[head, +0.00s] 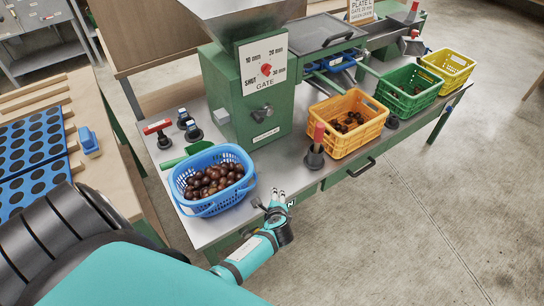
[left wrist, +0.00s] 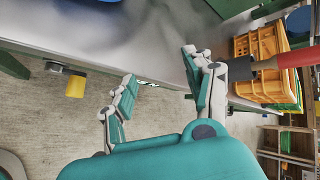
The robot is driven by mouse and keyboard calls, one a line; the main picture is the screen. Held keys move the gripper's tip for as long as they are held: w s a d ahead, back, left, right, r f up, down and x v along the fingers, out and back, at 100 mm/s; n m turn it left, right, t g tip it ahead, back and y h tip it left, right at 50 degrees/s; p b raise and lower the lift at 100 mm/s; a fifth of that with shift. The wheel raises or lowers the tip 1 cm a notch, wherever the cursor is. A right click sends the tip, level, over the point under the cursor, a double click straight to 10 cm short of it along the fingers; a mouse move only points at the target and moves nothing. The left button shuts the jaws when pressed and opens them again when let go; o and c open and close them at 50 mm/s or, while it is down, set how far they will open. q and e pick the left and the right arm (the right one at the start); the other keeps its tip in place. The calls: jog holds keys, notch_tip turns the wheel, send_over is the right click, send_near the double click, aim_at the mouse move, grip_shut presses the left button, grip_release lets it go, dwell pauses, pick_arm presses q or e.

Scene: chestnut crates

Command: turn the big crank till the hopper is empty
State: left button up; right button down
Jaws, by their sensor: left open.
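The grey hopper (head: 243,14) sits on a green machine, cut by the picture's top edge; its inside is hidden. The gate dial (head: 262,85) on the machine has a red pointer. I cannot make out a big crank for certain. A red upright handle (head: 318,137) on a dark base stands on the bench; a red handle (left wrist: 292,56) also shows at the right of the left wrist view. My left gripper (head: 275,196) is open and empty at the bench's front edge, right of the blue basket. Its spread fingers (left wrist: 160,65) show in the left wrist view.
The blue basket (head: 181,203) holds many chestnuts. Orange (head: 345,145), green (head: 404,105) and yellow (head: 460,69) crates line the bench. Floor at right is clear.

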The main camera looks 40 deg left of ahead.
pick_arm(q)
jog(key=s+d+f+h, duration=0.1)
jog(key=s+f, duration=0.2)
jog(key=f, duration=0.2)
jog(key=shift+d+n+g, duration=0.25)
jog(key=shift+n+g, duration=0.15)
